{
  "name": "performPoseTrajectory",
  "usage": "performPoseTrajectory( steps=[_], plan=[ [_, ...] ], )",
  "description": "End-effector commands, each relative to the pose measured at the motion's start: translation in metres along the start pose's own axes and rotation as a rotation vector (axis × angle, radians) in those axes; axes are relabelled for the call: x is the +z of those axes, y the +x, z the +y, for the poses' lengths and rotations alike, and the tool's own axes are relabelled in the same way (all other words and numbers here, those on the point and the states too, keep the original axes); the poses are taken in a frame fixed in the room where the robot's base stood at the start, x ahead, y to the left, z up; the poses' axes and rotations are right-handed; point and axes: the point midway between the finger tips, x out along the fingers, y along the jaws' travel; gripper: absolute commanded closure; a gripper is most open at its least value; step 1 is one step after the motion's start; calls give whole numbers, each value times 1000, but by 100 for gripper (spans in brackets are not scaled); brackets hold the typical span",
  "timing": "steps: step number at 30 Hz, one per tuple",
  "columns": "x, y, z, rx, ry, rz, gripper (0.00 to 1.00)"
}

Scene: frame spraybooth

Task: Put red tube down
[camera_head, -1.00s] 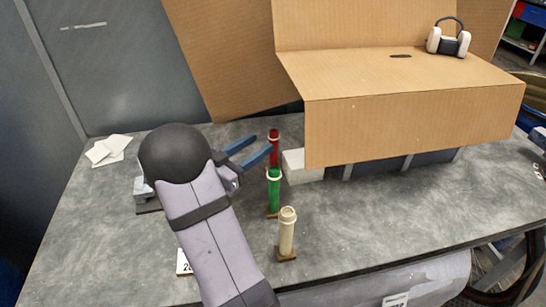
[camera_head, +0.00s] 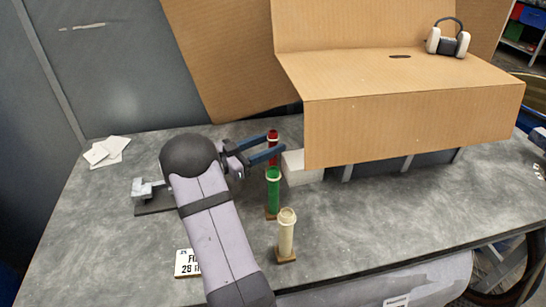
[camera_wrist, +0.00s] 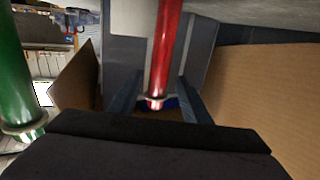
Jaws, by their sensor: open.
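The red tube (camera_head: 272,136) stands upright at the back of a row of tubes on the grey table. My gripper (camera_head: 272,146) is open, its two blue fingers reaching right at the tube's height. In the wrist view the red tube (camera_wrist: 164,50) lies between the fingers (camera_wrist: 158,98), with a gap showing beside it. In the head view the near finger and the green tube hide the red tube's lower part, so its base is not visible.
The green tube (camera_head: 273,192) stands just in front, close to my fingers; it also shows in the wrist view (camera_wrist: 14,80). A cream tube (camera_head: 287,234) stands nearer. A cardboard box (camera_head: 410,125) and a white block (camera_head: 300,168) stand close on the right.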

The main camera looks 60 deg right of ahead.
Motion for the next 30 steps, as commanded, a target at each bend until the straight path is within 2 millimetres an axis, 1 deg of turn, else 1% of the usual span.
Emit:
performPoseTrajectory(
  steps=[4,12,15,24,26,27,29,30],
  plan=[
    [-1,9,1,2,-1,0,56],
    [0,42,4,3,0,0,56],
    [1,49,3,1,0,0,56],
    [2,52,3,-1,1,0,56],
    [2,52,3,-1,0,0,71],
    [2,52,3,-1,0,0,80],
    [2,52,3,0,1,0,95],
    [2,52,3,0,1,0,100]
  ],
)
